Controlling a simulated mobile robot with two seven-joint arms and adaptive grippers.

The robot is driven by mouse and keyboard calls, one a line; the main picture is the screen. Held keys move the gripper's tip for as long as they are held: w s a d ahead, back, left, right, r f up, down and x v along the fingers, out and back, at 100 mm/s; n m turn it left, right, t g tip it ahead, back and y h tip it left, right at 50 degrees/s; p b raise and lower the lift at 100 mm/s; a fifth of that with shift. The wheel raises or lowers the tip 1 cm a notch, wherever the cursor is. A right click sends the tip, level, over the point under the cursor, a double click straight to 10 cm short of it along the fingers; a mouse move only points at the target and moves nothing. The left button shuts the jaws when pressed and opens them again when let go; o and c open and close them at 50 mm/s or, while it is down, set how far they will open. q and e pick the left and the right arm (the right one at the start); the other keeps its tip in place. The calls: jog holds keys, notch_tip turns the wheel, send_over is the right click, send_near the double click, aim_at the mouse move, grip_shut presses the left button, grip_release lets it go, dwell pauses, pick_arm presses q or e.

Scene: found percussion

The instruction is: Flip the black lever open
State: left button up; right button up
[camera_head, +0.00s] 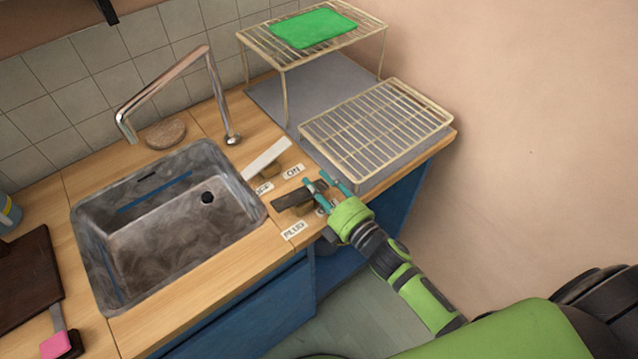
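The black lever (291,200) lies low on the wooden counter, right of the sink, near labels reading ON and PLUG. Another label is partly covered by my gripper. A white lever (267,158) sits just behind it. My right gripper (320,183) reaches in from the lower right, with its teal fingers spread apart at the right end of the black lever. I cannot tell whether a finger touches the lever. My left gripper is not in view.
A metal sink (165,269) with a bent faucet (165,79) is at left. Two wire racks stand at the back right, the taller rack (284,70) holding a green cloth (313,28), the lower rack (378,128) close behind my gripper. A dark board (28,280) lies far left.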

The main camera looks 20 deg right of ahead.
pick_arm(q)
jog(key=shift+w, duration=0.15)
pick_arm(e)
jog(key=shift+s, duration=0.15)
grip_shut()
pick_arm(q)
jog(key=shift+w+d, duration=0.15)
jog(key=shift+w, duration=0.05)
pick_arm(e)
jog(key=shift+f+m, duration=0.2)
jog(key=shift+m, duration=0.4)
grip_release()
